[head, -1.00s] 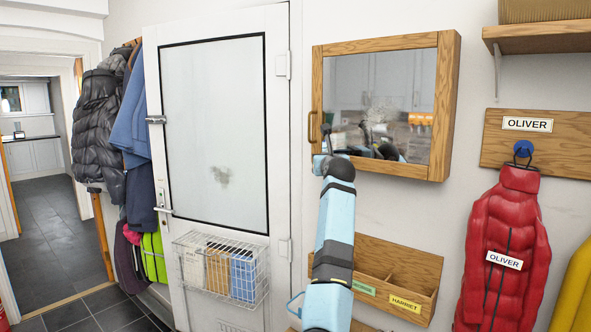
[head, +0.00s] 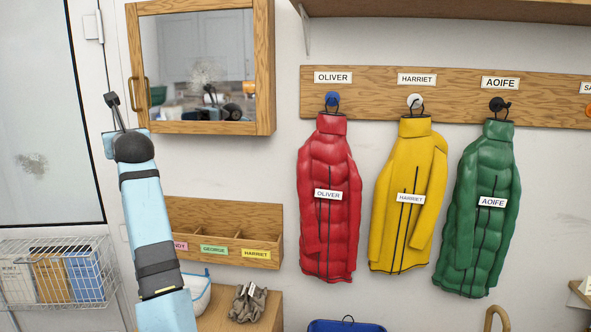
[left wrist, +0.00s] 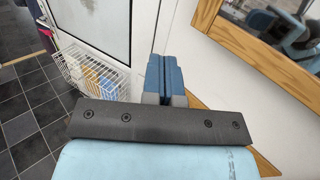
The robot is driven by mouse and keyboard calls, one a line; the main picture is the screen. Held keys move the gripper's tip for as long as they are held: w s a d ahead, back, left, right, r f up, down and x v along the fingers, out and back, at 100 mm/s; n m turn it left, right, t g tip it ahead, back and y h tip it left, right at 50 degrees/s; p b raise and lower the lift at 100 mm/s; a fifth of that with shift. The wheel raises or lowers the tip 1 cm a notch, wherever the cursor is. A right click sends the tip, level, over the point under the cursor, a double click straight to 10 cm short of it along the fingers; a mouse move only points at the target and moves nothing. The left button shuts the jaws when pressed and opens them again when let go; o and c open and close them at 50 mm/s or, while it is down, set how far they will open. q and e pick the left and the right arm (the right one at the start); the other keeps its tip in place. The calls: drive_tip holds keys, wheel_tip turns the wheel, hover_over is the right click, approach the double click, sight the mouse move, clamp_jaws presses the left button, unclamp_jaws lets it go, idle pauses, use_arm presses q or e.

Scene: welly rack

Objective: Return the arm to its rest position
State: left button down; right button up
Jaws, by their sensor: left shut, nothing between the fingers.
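My left arm (head: 145,205) is light blue with dark bands and rises along the left side of the head view, in front of the wall between the door and the mirror cabinet. Little of my left gripper can be made out in the head view. In the left wrist view my left gripper (left wrist: 165,68) shows its blue fingers side by side, shut and empty. They are in front of the white door edge and wall, apart from the cabinet. My right arm and gripper are not in view.
A wooden mirror cabinet (head: 265,70) is right of the arm. Below it is a labelled wooden wall rack (head: 225,217). A wire basket (head: 60,270) hangs on the door. Red (head: 330,210), yellow (head: 408,195) and green (head: 482,210) coats hang from a hook board (head: 370,95).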

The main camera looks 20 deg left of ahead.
use_arm(q)
drive_tip(key=s+d+f+n+t+h+p, duration=0.25)
drive_tip(key=s+d+f+n+h, duration=0.2)
drive_tip(key=d+f+n, duration=0.55)
drive_tip(key=s+d+f+n+t+h+p, duration=0.1)
drive_tip(key=s+d+f+n+t+h, duration=0.3)
drive_tip(key=d+f+n, duration=0.6)
drive_tip(key=s+d+f+n+t+h+p, duration=0.15)
drive_tip(key=d+f+n+t+h, duration=0.3)
drive_tip(key=d+f+n, duration=0.6)
drive_tip(key=s+d+f+m+g+h, duration=0.2)
drive_tip(key=s+d+f+m+g, duration=0.2)
drive_tip(key=s+f, duration=0.7)
drive_tip(key=s+d+f+m+g+h+p, duration=0.1)
drive_tip(key=s+d+f+m+g, duration=0.3)
drive_tip(key=s+f, duration=0.8)
drive_tip(key=s+d+g+h, duration=0.1)
drive_tip(key=s+g, duration=0.1)
drive_tip(key=shift+s+d+f+g+h+p, duration=0.2)
drive_tip(key=shift+g+h+p, duration=0.1)
drive_tip(key=shift+g, duration=0.1)
